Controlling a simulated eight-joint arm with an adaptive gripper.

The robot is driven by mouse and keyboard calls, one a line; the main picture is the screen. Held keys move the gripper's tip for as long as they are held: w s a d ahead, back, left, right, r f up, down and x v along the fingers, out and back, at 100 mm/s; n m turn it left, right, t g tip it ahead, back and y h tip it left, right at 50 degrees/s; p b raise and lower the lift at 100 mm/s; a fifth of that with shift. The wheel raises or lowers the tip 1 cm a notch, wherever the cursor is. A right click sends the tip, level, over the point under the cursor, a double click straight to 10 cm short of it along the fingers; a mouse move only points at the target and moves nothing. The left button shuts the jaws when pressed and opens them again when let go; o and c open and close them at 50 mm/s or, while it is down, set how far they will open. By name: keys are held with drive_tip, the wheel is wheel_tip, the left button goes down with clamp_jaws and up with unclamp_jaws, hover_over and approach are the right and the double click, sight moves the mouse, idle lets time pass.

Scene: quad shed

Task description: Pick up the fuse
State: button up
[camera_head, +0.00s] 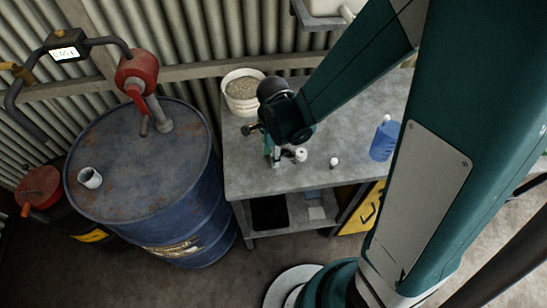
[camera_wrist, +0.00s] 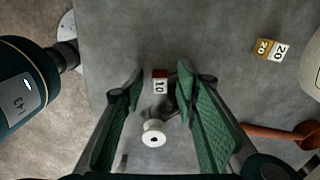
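Two small blocks with numbers look like fuses in the wrist view. One is a pale block with a red top marked 10 (camera_wrist: 160,85). The other is a yellow and white one marked 20 (camera_wrist: 270,49), off to the right on the grey surface. My gripper (camera_wrist: 161,92) is open, with its green finger pads apart on either side of the red-topped fuse. I cannot tell whether a finger touches it. A white spool-like piece (camera_wrist: 154,132) also shows between the fingers. In the head view my gripper (camera_head: 274,160) is low over the bench, and it hides the fuses.
The grey bench (camera_head: 255,180) holds a bucket (camera_head: 242,98) of grey material, a blue bottle (camera_head: 384,141) and small white pieces (camera_head: 334,162). A blue drum (camera_head: 130,160) with a white cup (camera_head: 90,178) stands left. A reddish-brown tool (camera_wrist: 285,133) lies right in the wrist view.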

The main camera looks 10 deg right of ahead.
idle(0.4)
drive_tip(key=c, duration=0.8)
drive_tip(key=shift+r, duration=0.2)
drive_tip(key=shift+r+p, duration=0.55)
drive_tip(key=shift+r, duration=4.25)
